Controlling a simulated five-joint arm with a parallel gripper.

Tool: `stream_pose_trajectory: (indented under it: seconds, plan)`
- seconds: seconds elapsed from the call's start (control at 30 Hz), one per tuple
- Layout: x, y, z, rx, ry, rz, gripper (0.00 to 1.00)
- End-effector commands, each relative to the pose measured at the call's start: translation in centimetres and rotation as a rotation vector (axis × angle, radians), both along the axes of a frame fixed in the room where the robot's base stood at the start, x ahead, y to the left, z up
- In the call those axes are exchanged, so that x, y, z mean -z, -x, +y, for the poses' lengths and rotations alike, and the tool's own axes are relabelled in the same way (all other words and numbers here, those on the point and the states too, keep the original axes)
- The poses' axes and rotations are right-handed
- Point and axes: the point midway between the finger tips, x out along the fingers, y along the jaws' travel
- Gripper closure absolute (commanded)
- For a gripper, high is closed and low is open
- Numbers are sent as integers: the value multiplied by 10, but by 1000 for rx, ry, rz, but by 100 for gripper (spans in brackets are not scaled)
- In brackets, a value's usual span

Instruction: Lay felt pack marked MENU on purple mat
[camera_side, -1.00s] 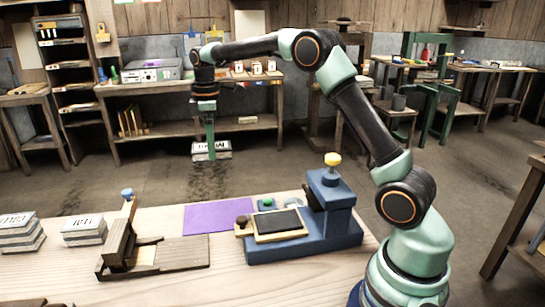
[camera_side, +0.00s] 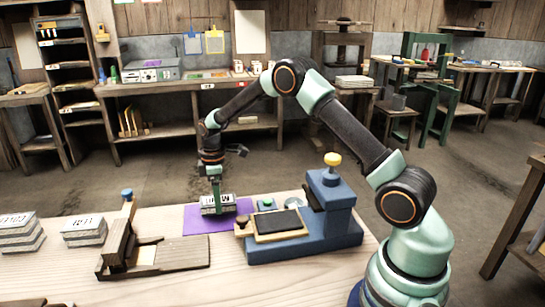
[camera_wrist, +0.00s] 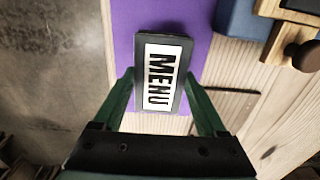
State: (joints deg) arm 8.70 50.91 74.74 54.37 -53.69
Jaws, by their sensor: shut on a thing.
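The felt pack marked MENU (camera_side: 226,203) is a grey layered block with a white label, and the word reads clearly in the wrist view (camera_wrist: 163,75). My gripper (camera_side: 217,208) is shut on it, with green fingers along its two long sides, seen also in the wrist view (camera_wrist: 160,82). The pack is level over the purple mat (camera_side: 205,226), towards its far side. In the wrist view the mat (camera_wrist: 122,45) shows around the pack. I cannot tell whether the pack touches the mat or is slightly above it.
A blue press-like device (camera_side: 330,225) with a dark pad and yellow knob stands right of the mat. A wooden fixture (camera_side: 120,250) stands to the left front. Two stacks of labelled packs (camera_side: 84,236) (camera_side: 18,238) lie at the far left. The table's back edge is close behind the mat.

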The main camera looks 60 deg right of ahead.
Motion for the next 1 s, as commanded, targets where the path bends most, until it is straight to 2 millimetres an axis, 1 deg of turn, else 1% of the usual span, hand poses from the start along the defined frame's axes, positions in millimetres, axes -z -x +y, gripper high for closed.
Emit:
stream_pose_trajectory:
  seconds: [0.03, 0.1, 0.17, 0.53, 0.57, 0.6, 0.63, 0.87, 1.0]
  plan:
    - [9, 0, 0, 0, 0, 1, 88]
    - [18, 0, 0, 0, 0, 1, 88]
    - [23, 0, 0, 0, 0, 0, 88]
    - [26, 0, 0, 0, 0, -1, 88]
    - [27, 0, 0, 0, 1, -1, 22]
    - [26, 0, 0, 0, 0, -1, 7]
    - [26, 0, 0, 0, 0, -1, 0]
    - [26, 0, 0, 0, 0, -1, 0]
    - [17, -1, 0, 0, 1, -4, 0]
